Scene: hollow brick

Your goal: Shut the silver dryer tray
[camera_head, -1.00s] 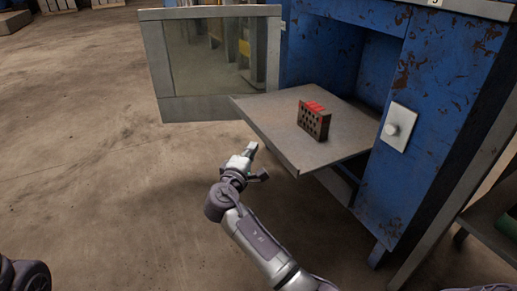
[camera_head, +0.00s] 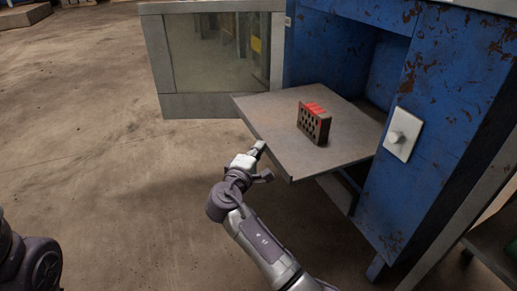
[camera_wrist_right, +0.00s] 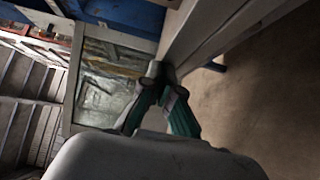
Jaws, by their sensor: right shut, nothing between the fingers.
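The silver dryer tray (camera_head: 345,145) sticks out of the blue dryer (camera_head: 425,130), level, with a hollow brick (camera_head: 314,122) with red on top standing on it. My right gripper (camera_head: 259,147) is shut and empty, with its fingertips at the tray's front edge; whether they touch it I cannot tell. In the right wrist view the closed fingers (camera_wrist_right: 157,75) are close to the tray's edge (camera_wrist_right: 195,40). My left gripper is not in view; only part of my left arm shows at the lower left of the head view.
The dryer's door (camera_head: 215,60) with a glass pane stands open to the left of the tray. A white plate with a round knob (camera_head: 402,134) is on the dryer's front, right of the tray. The concrete floor (camera_head: 100,180) to the left is clear.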

